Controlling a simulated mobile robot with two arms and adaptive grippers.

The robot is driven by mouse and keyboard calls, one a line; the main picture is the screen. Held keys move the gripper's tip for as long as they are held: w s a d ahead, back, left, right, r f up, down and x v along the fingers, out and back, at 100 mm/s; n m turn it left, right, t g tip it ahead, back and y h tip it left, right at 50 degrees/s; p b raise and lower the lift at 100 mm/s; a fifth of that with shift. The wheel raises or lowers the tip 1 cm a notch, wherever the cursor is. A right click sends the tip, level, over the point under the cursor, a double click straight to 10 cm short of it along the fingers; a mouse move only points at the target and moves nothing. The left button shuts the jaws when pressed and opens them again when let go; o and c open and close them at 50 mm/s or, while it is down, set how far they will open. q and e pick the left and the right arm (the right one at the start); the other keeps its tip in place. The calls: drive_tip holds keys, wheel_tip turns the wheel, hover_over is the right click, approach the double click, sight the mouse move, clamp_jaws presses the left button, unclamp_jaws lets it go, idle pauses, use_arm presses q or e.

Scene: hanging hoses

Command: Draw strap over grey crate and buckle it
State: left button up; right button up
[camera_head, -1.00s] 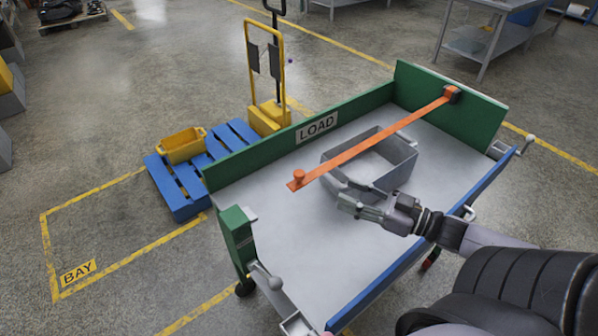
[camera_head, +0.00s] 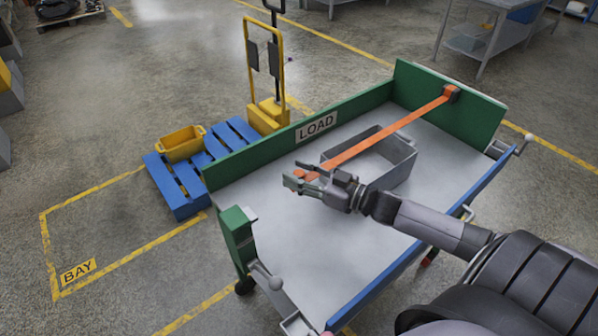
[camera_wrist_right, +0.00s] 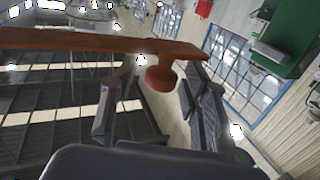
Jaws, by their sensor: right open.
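The orange strap (camera_head: 385,137) runs from a dark mount (camera_head: 451,93) on the green end wall, across the open top of the grey crate (camera_head: 401,170), to its free end near my right gripper (camera_head: 297,177). The gripper is open at that free end, past the crate's left side, and partly hides it. In the right wrist view the strap (camera_wrist_right: 100,42) crosses above the open fingers (camera_wrist_right: 155,95). Its rounded orange knob (camera_wrist_right: 161,76) appears between them, with gaps on both sides. I cannot make out a buckle. My left gripper is out of view.
The crate stands on the grey cart bed (camera_head: 300,225), with a green LOAD side wall (camera_head: 270,147) behind and a blue rail (camera_head: 385,280) in front. A green post (camera_head: 238,232) stands at the left corner. The bed's left part is clear.

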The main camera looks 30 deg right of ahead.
drive_tip(key=shift+w, duration=0.1)
drive_tip(key=shift+c, duration=0.2)
clamp_jaws()
idle(0.4)
drive_tip(key=shift+a, duration=0.1)
